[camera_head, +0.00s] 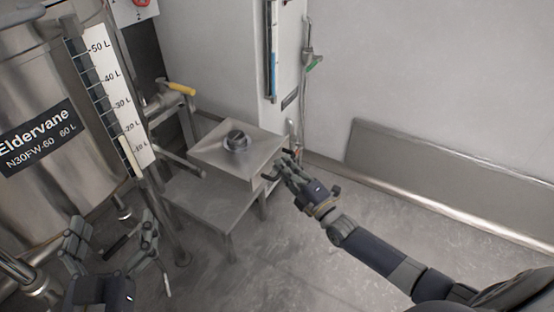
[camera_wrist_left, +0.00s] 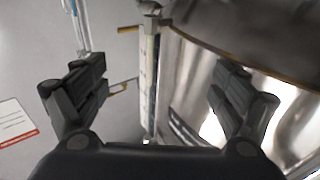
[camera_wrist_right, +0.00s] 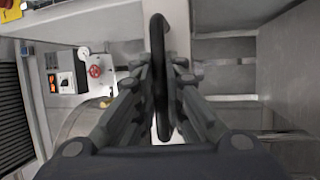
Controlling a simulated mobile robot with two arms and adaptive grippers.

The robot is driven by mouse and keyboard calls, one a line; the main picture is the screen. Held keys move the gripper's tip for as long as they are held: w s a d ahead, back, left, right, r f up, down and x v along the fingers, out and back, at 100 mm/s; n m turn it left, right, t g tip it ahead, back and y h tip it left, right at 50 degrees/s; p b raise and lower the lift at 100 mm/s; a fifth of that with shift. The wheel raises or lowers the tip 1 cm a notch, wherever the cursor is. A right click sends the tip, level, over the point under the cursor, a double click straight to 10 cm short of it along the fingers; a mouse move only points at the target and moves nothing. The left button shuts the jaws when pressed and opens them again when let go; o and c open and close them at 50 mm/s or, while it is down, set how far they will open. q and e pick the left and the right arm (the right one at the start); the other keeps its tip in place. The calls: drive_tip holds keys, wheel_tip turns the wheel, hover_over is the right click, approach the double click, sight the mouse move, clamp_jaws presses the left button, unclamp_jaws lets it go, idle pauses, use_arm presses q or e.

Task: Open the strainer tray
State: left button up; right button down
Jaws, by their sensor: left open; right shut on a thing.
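The strainer tray's metal box (camera_head: 238,148) stands on a low steel stand beside the large tank, with a round dark fitting on its top. My right gripper (camera_head: 283,170) is at the box's right front side. In the right wrist view, my right gripper (camera_wrist_right: 163,100) is shut on a dark bar handle (camera_wrist_right: 158,45) that runs between its fingers. How far the tray is drawn out cannot be told. My left gripper (camera_head: 112,240) is open and empty at the lower left, in front of the tank. Its spread fingers show in the left wrist view (camera_wrist_left: 160,100).
The steel tank (camera_head: 45,170) with a litre scale (camera_head: 118,100) fills the left side. A yellow-handled valve (camera_head: 180,89) sits behind the box. A white wall panel (camera_head: 282,60) stands behind. The floor (camera_head: 330,270) in front is clear.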

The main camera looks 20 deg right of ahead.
use_arm(q)
drive_tip(key=shift+s+a+f+g+y+p, duration=0.15)
drive_tip(key=shift+f+g, duration=0.3)
drive_tip(key=shift+f, duration=0.45)
drive_tip(key=shift+s+a+f+g+y+p, duration=0.1)
drive_tip(key=shift+f+g+y, duration=0.1)
drive_tip(key=shift+f+g, duration=0.5)
drive_tip(key=shift+s+a+f+g+y+p, duration=0.15)
drive_tip(key=shift+f+g, duration=0.1)
drive_tip(key=shift+f, duration=0.85)
use_arm(e)
drive_tip(key=shift+s+d+f, duration=0.1)
drive_tip(key=shift+s+d, duration=0.65)
drive_tip(key=shift+s, duration=0.25)
use_arm(q)
drive_tip(key=shift+w, duration=0.1)
use_arm(e)
drive_tip(key=c, duration=1.9)
unclamp_jaws()
drive_tip(key=v, duration=1.2)
